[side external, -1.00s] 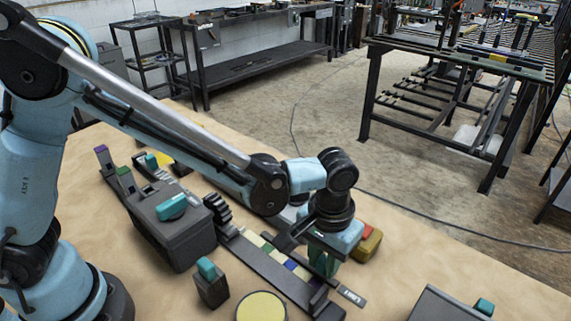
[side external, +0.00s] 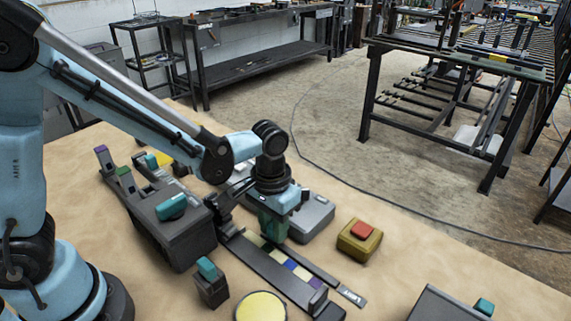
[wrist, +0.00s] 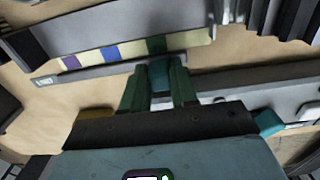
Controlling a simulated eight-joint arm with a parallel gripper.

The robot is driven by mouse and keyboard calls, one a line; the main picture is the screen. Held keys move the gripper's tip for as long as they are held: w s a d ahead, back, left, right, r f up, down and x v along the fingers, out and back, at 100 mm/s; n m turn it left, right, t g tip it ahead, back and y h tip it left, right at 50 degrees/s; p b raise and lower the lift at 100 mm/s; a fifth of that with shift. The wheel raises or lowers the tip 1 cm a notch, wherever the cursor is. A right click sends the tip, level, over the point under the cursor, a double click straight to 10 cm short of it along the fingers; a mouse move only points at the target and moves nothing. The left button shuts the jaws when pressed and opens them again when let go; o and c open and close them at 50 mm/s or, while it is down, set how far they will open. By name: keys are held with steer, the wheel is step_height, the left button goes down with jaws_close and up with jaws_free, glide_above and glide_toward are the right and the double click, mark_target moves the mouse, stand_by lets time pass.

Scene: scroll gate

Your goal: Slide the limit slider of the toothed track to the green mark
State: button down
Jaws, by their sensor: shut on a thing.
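The toothed track (side external: 268,277) runs diagonally on the table, with a strip of cream, green, blue and purple marks. The green mark (wrist: 157,45) shows in the wrist view, and also just below my gripper in the side view (side external: 266,247). My gripper (wrist: 158,80) is shut on the teal knob of the limit slider (wrist: 160,74), with a green finger on each side. In the wrist view the knob is about in line with the green mark. The slider's base is mostly hidden by the fingers.
A dark toothed gear (side external: 220,211) is at the track's upper-left end. A dark box with a teal knob (side external: 172,207) stands left of it. A yellow block with a red button (side external: 360,238) is to the right. A yellow disc (side external: 261,306) lies in front.

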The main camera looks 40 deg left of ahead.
steer(key=c, duration=1)
jaws_free()
steer(key=shift+a, duration=0.2)
steer(key=shift+o, duration=0.2)
step_height(320, 180, up, 12)
steer(key=s+a+t, duration=0.1)
steer(key=a+t, duration=0.1)
steer(key=a, duration=0.1)
steer(key=s+a+t, duration=0.2)
steer(key=a, duration=0.1)
steer(key=s+a+t, duration=0.1)
steer(key=a, duration=0.2)
steer(key=shift+s+r+t, duration=0.1)
steer(key=shift+s+t, duration=0.25)
steer(key=shift+t, duration=0.05)
steer(key=shift+s+a+f+t, duration=0.15)
steer(key=shift+s+a+t, duration=0.05)
steer(key=shift+a+t, duration=0.2)
steer(key=shift+s+a+f+t, duration=0.1)
steer(key=shift+s+a+t, duration=0.05)
steer(key=shift+a+t, duration=0.2)
